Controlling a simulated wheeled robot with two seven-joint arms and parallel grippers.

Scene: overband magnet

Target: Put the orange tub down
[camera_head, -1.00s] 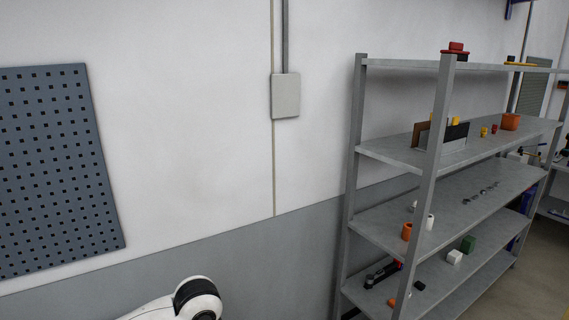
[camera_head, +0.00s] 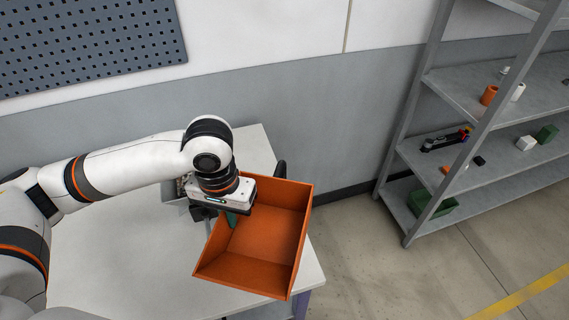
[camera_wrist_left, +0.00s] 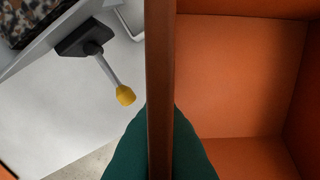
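The orange tub (camera_head: 268,235) is an empty, open-topped box over the right end of the white table (camera_head: 115,275), with its right side near or past the table edge. I cannot tell whether its bottom touches the table. My left gripper (camera_head: 230,217) is at the tub's left wall, with a teal finger inside. In the left wrist view the fingers (camera_wrist_left: 160,152) lie on both sides of the orange wall, and the tub's inside (camera_wrist_left: 240,75) fills the right half. My right gripper is not in view.
A lever with a yellow tip (camera_wrist_left: 125,95) is close to the tub wall in the left wrist view. A grey shelf rack (camera_head: 500,115) with small parts and a green bin (camera_head: 432,204) stands at the right. Open floor (camera_head: 370,265) lies between table and rack.

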